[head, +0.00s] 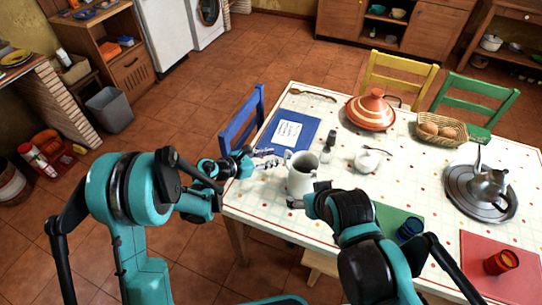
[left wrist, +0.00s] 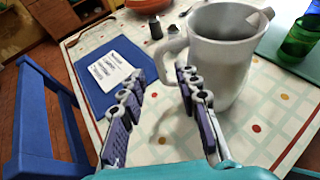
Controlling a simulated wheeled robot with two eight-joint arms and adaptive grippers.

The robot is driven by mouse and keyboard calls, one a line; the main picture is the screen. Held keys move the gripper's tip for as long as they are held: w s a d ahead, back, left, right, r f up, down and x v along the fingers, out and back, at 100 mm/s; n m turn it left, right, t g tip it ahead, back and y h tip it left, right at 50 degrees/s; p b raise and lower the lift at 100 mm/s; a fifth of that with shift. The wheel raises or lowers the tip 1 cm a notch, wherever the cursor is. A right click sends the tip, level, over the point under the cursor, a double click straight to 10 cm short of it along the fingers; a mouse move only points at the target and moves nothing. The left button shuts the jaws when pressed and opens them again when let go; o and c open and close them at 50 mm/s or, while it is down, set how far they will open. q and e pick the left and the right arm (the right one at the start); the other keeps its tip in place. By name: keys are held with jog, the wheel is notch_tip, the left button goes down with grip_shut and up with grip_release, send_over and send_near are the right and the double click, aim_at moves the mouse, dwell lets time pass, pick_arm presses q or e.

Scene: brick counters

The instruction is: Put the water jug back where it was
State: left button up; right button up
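The water jug (head: 301,175) is a pale grey pitcher standing upright at the near left of the table, and it fills the upper right of the left wrist view (left wrist: 225,60). Its handle points left, toward my left gripper (head: 268,160). In the left wrist view my left gripper (left wrist: 160,88) is open, its two fingers apart and empty, with the handle just beyond them. My right gripper (head: 316,200) is at the jug's lower right side in the head view. Its fingers are mostly hidden by its own wrist, so I cannot tell whether it touches the jug.
A blue chair (head: 240,125) stands at the left edge.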

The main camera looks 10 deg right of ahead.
pick_arm(q)
jog(key=w+a+r+n+t, duration=0.2)
jog(key=a+r+n+t, duration=0.15)
jog(key=r, duration=0.35)
jog(key=w+a+r+n+t+y, duration=0.1)
jog(key=a+r+n+t, duration=0.2)
jog(key=r+n, duration=0.3)
jog(key=w+a+r+n+t, duration=0.2)
jog(key=a+r+n+t, duration=0.1)
jog(key=r, duration=0.4)
jog(key=s+a+r+n+t+y, duration=0.1)
jog(key=a+r+n+t+y, duration=0.1)
jog(key=a+r+n+y, duration=0.3)
jog(key=a+r+n+t+y, duration=0.1)
jog(key=a+r+n+y, duration=0.1)
jog(key=a+n, duration=0.5)
jog(key=s+a+f+n+g+y, duration=0.45)
jog(key=s+a+n+y, duration=0.45)
jog(key=n, duration=0.7)
jog(key=s+f+n+g+h, duration=0.2)
jog(key=s+f, duration=0.4)
jog(key=s, duration=0.3)
jog(key=s+f+n+g+h, duration=0.2)
jog(key=s+f+n+g, duration=0.2)
jog(key=s, duration=0.5)
notch_tip(320, 180, down, 2)
jog(key=shift+s+d+f+n+g+h, duration=0.1)
jog(key=shift+s+d+n+g+h, duration=0.2)
jog(key=shift+n, duration=0.95)
jog(key=shift+w, duration=0.1)
